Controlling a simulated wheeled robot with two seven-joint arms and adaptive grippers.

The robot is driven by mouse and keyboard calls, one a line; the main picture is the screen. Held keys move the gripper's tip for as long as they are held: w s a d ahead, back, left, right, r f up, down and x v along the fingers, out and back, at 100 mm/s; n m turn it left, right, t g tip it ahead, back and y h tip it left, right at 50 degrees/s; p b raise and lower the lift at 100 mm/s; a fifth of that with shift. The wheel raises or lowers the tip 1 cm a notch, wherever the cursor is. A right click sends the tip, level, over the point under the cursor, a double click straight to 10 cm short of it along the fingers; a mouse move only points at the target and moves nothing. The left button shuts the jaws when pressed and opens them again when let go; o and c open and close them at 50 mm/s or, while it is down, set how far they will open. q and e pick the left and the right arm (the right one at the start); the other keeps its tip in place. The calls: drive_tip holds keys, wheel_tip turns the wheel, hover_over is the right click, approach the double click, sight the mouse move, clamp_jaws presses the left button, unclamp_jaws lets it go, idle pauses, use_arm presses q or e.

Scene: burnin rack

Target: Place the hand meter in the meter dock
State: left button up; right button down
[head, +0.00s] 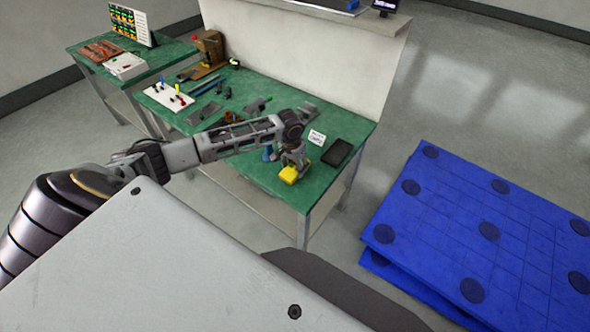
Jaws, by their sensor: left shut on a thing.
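The hand meter (289,176) looks like a small yellow block. My left gripper (293,163) is shut on it and holds it at the front edge of the green workbench, near its right corner. A black, flat rectangular piece (337,152) lies on the bench just right of the gripper, by a small white card (317,137) with print too small to read. The black piece may be the meter dock, but I cannot tell for sure. My left forearm hides part of the bench middle. My right gripper is not in view.
The green workbench (262,88) carries a white board with coloured pegs (169,96), a brown fixture (209,50) and several small tools. A second green table (92,68) stands at the left. A blue pallet (470,225) lies on the floor at right.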

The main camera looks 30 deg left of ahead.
sight(295, 167)
use_arm(q)
drive_tip(key=c, duration=0.3)
drive_tip(key=shift+r, duration=0.15)
drive_tip(key=shift+c, duration=0.2)
wheel_tip(295, 167, up, 10)
idle(0.4)
idle(0.3)
